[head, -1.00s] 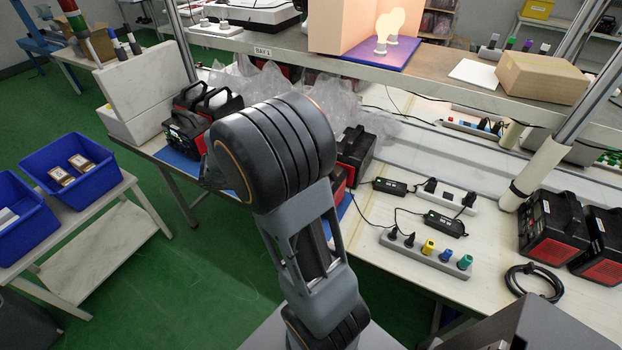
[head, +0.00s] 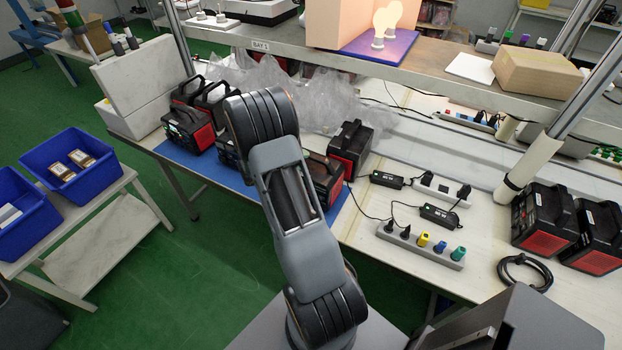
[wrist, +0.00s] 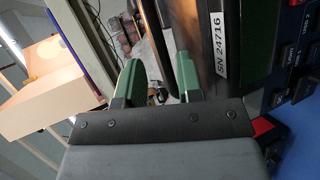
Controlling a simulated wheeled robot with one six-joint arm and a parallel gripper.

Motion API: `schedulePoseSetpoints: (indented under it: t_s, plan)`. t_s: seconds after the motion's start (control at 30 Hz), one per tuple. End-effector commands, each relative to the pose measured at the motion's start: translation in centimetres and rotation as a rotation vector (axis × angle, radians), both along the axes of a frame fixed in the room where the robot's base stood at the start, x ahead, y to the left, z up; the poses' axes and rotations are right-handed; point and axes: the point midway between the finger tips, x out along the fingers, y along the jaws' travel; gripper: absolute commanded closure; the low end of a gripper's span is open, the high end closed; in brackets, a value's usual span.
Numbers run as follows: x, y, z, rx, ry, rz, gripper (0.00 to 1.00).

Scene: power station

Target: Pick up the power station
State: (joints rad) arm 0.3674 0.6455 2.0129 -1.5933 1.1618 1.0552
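Several black-and-red power stations stand on the bench. In the head view, one (head: 190,130) is at the left on the blue mat, and another (head: 350,148) stands right of my arm. One in the middle is mostly hidden behind my arm. In the wrist view, a dark power station (wrist: 215,40) with a label "SN 24716" fills the upper right, very close. My gripper (wrist: 157,78) has its two green fingers apart. A dark bar, perhaps a handle, runs down toward the gap between them; I cannot tell whether they touch it. The gripper is hidden in the head view.
Power strips (head: 420,245), chargers (head: 438,216) and a coiled cable (head: 524,272) lie right of the mat. Two more power stations (head: 543,222) stand at the far right. Clear plastic wrap (head: 300,100) lies behind. A shelf (head: 440,85) overhangs the bench. Blue bins (head: 75,185) are at left.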

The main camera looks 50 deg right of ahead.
Motion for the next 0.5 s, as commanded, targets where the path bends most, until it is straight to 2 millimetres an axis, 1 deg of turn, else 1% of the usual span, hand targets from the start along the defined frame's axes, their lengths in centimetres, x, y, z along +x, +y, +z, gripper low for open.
schedulePoseSetpoints:
  t_s: [0.17,0.4,0.5]
  plan:
    - [-0.3,-1.0,-0.2,0.001,0.002,-0.002,0.67]
    - [-0.8,-4.0,-1.3,0.001,0.002,-0.002,0.67]
    - [-0.9,-4.8,-1.6,0.000,0.001,-0.003,0.67]
